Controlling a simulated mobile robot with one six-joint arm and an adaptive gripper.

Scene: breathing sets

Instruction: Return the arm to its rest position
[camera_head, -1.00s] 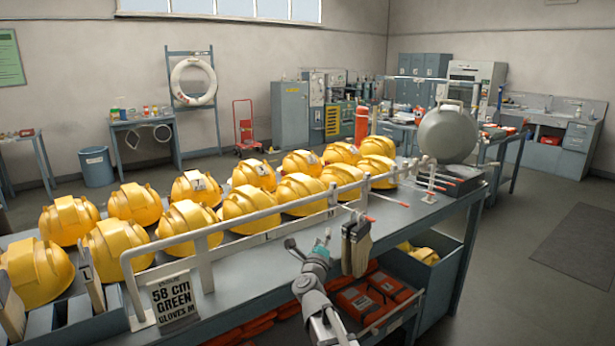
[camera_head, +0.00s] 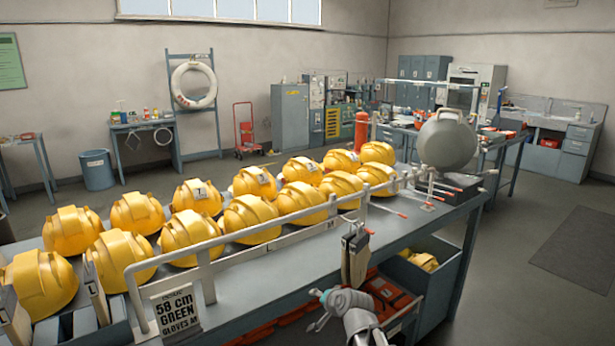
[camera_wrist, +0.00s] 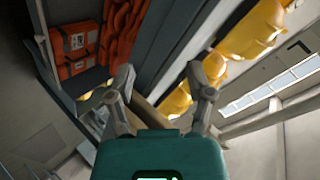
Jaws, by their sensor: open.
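A tan piece, probably the gloves, shows behind the fingers, partly hidden. My arm enters from the bottom edge of the head view.
The workbench (camera_head: 290,282) carries rows of yellow helmets (camera_head: 190,232) behind a white rail (camera_head: 240,238). A sign (camera_head: 176,310) hangs at its front. Orange cases (camera_head: 385,292) lie on the lower shelf. A grey round vessel (camera_head: 447,140) stands at the far end. Open floor lies to the right.

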